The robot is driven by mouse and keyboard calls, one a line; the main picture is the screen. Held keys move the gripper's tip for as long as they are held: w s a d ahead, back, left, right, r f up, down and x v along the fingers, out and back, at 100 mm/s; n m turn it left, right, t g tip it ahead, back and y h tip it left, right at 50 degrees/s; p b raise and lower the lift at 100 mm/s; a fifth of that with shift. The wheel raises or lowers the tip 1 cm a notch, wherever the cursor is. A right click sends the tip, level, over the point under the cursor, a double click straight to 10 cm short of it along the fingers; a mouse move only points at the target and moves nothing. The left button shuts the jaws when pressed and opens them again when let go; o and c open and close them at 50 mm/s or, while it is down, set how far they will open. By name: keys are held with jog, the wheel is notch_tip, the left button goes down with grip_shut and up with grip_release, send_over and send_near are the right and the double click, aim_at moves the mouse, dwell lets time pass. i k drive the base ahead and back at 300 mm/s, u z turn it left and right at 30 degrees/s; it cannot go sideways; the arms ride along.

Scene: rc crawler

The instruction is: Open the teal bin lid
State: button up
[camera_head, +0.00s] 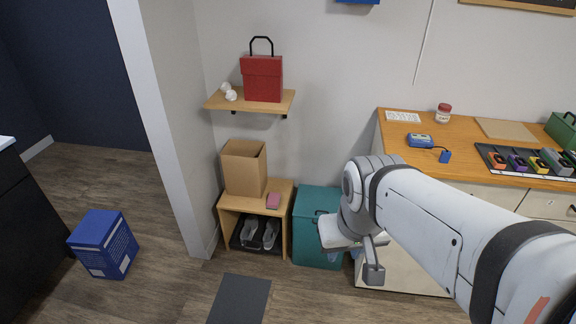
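The teal bin (305,232) stands on the floor between the small wooden bench and the wooden-topped cabinet. Its teal lid (316,198) looks closed, with a small dark handle near its front edge. My arm reaches in from the lower right, and my gripper (358,262) is low in front of the bin's right side. The gripper and wrist cover the right part of the bin and lid. One grey fingertip shows clearly; the other is hard to make out, so the opening between them is unclear. I cannot tell whether the gripper touches the bin.
A wooden bench (284,212) left of the bin holds an open cardboard box (244,170) and a pink block (273,200), with shoes below. A shelf (225,103) with a red box hangs above. A blue box (104,245) and dark mat (240,298) are on the floor.

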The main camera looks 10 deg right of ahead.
aim_at(311, 202)
jog(key=u, duration=0.2)
jog(key=i, duration=1.1)
jog(key=u, duration=0.3)
